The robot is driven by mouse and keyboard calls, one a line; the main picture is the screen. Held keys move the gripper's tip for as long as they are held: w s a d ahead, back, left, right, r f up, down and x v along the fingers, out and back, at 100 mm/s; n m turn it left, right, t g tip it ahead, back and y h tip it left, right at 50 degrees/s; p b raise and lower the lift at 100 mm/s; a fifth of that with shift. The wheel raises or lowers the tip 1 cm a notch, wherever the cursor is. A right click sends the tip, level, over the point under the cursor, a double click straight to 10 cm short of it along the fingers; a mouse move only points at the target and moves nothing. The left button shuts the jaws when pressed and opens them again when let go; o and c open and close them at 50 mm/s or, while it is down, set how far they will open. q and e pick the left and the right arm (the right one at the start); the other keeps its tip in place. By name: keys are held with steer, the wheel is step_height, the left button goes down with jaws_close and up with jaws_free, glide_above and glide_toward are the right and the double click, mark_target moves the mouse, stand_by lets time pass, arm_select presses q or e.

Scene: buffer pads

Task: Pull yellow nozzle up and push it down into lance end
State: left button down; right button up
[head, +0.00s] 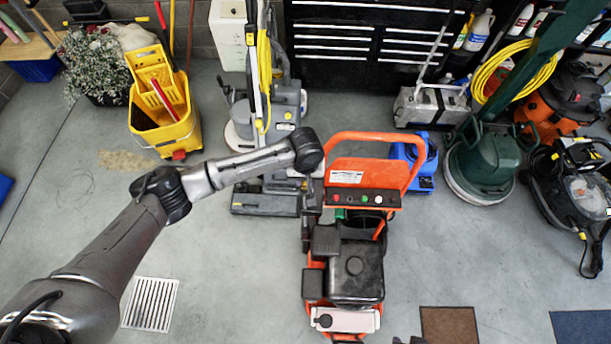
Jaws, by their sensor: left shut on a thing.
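The orange pressure washer (345,175) stands in the middle of the floor, with a black engine (357,275) in its frame. Its dark panel carries a row of small coloured round tips, among them red, green and white ones (379,200). I cannot make out a yellow nozzle or the lance end. My left gripper (311,200) points down beside the left end of the panel, mostly hidden under my wrist. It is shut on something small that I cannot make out. My right gripper does not show clearly.
A yellow mop bucket (168,120) and a grey floor machine (285,105) stand behind to the left. A blue machine (415,160) and a green floor polisher (480,165) stand to the right. A floor drain (151,304) lies front left.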

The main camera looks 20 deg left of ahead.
arm_select(q)
steer(key=shift+f, duration=0.55)
stand_by(0.5)
steer(key=c, duration=0.8)
jaws_free()
steer(key=shift+c, duration=0.2)
steer(key=shift+r, duration=0.1)
step_height(320, 180, up, 14)
